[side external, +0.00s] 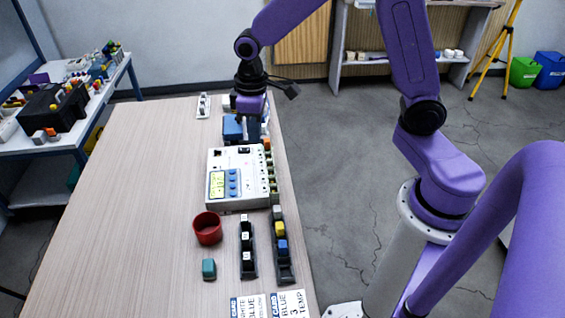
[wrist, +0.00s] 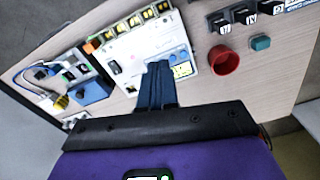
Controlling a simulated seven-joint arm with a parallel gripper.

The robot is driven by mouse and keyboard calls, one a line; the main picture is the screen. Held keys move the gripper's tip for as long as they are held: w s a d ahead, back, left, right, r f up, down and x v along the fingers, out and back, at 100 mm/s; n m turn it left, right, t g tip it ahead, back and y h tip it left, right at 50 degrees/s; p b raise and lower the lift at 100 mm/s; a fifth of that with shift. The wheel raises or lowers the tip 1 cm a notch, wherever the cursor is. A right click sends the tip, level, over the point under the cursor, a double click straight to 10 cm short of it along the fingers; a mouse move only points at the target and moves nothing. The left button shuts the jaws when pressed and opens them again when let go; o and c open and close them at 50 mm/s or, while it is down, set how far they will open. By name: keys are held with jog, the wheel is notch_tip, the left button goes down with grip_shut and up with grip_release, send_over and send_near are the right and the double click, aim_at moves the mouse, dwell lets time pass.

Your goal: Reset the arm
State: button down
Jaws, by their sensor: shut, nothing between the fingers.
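My purple arm reaches over the far part of the table. My gripper (side external: 254,138) hangs just behind a white instrument box (side external: 215,192). In the wrist view my gripper's dark blue fingers (wrist: 158,72) are together with nothing between them, overlapping the view of the white box (wrist: 122,50). The box has a yellow-green display and blue buttons. Whether the fingertips touch it cannot be told. A blue box (side external: 232,128) stands beside the gripper and also shows in the wrist view (wrist: 92,91).
A red cup (side external: 207,229), a teal block (side external: 209,268) and two dark racks (side external: 248,266) (side external: 285,268) with small blocks stand nearer the camera. Printed cards (side external: 270,305) lie at the front edge. The table's left side (side external: 140,200) is clear. A cluttered side table (side external: 115,80) stands left.

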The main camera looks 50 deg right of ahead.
jog(key=s+d+r+n, duration=0.1)
jog(key=s+r+n, duration=0.1)
jog(key=s, duration=1)
jog(key=s+d+r+n, duration=0.1)
jog(key=s+r+n, duration=0.2)
jog(key=s, duration=1)
jog(key=shift+d+n, duration=0.25)
jog(key=shift+n, duration=0.35)
